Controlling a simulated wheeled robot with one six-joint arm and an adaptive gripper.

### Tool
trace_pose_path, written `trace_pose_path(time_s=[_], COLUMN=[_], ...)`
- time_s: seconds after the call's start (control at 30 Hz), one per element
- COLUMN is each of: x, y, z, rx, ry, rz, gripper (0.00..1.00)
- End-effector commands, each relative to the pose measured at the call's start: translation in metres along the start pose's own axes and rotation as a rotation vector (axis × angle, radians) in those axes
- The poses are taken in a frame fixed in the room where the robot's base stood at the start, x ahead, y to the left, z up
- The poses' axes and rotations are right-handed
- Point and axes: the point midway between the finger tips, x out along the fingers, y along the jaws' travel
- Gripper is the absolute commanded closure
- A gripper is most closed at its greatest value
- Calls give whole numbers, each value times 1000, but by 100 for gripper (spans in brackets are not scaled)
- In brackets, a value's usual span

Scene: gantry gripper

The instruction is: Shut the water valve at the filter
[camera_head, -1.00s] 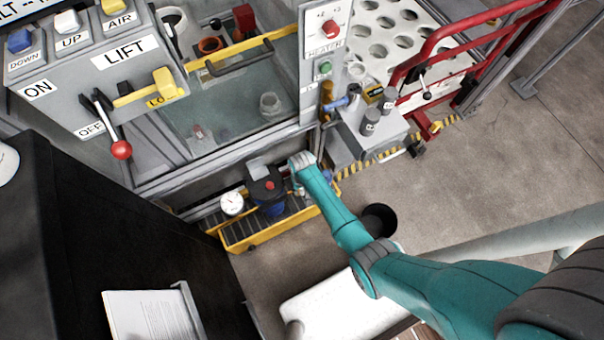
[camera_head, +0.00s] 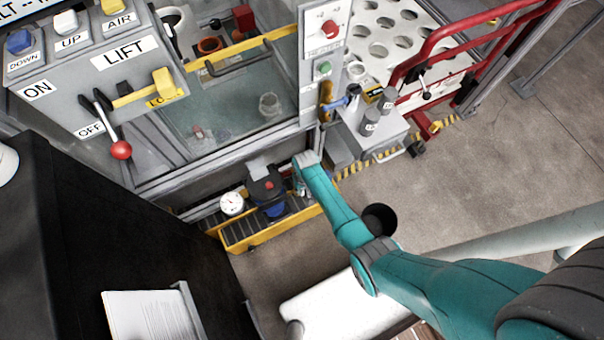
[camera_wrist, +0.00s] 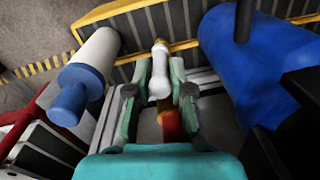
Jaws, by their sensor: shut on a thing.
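The filter (camera_head: 268,186) has a black head with a red button and a blue housing, low in a yellow-edged tray. The blue housing (camera_wrist: 255,65) fills the right of the wrist view. My gripper (camera_wrist: 161,70) is beside the filter, its two fingers closed around a small fitting. This appears to be the valve handle (camera_wrist: 158,85), pale with an orange tip. A red part (camera_wrist: 172,125) shows between the fingers nearer the palm. In the head view my teal arm and wrist hide most of the valve, so its exact angle cannot be told.
A round gauge (camera_head: 232,204) stands left of the filter. A white cylinder with a blue end (camera_wrist: 90,70) lies close left of my gripper. The yellow tray edge (camera_head: 265,236) runs in front. A black bin (camera_head: 379,220) stands on the floor beside my arm.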

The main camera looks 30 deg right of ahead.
Motion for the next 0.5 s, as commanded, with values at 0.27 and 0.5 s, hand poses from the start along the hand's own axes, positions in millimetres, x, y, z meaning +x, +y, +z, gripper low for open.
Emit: trace_pose_path(time_s=[0.27,0.5], x=[1,2], y=[7,12], z=[-1,-2], rx=[7,7], ry=[-37,-74], rz=[-180,-372], gripper=[100,100])
